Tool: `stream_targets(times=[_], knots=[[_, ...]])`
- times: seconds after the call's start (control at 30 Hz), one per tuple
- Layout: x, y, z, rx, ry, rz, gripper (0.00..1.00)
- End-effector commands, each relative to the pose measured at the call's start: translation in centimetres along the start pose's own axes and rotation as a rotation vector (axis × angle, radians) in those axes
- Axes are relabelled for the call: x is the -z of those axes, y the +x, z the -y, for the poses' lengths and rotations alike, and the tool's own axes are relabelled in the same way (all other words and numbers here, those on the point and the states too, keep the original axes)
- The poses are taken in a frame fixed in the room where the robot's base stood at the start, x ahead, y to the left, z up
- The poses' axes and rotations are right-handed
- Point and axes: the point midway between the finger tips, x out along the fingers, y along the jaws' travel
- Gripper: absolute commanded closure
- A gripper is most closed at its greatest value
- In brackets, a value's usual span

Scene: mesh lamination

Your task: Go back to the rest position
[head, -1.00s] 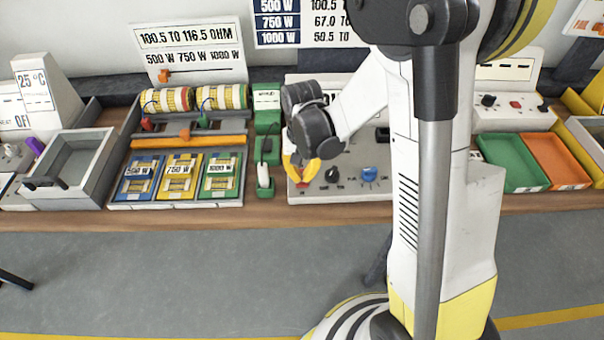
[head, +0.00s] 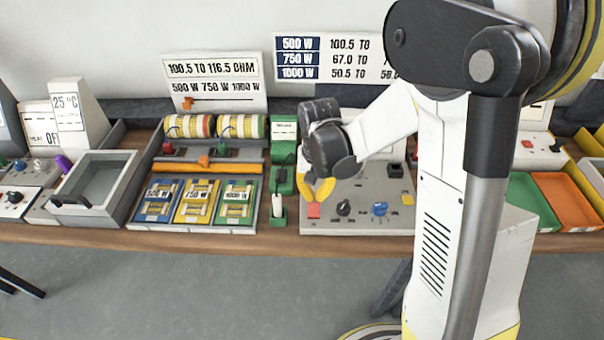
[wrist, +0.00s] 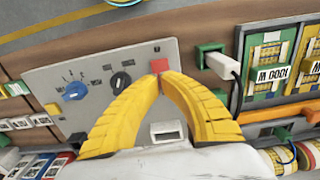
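My gripper (head: 319,196) hangs over the left part of a grey control panel (head: 360,224), just behind its red button (head: 314,211). In the wrist view the two yellow fingertips (wrist: 159,78) meet, with nothing held between them, and lie just short of the red button (wrist: 160,65) in the picture. The gap between tips and button is hard to judge. My arm hides part of the panel's right side in the head view.
Left of the panel are a green holder with a white plug (head: 278,205), a rack with blue, yellow and green cards (head: 195,202) and a grey bin (head: 83,213). Green (head: 556,200) and orange trays are at right. The floor (head: 200,285) in front is clear.

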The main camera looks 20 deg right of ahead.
Motion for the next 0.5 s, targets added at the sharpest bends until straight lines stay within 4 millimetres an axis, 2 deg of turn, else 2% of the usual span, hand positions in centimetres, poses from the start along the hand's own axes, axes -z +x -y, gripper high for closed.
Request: stream_targets(times=[0.17, 0.27, 0.37, 0.5], knots=[[0.0, -0.1, 0.0, 0.001, -0.001, -0.002, 1.00], [-0.3, -0.9, -0.1, 0.006, -0.011, -0.019, 1.00], [-0.9, -2.7, -0.3, 0.020, -0.034, -0.065, 1.00], [-2.6, -6.2, -0.8, 0.047, -0.088, -0.169, 1.00]])
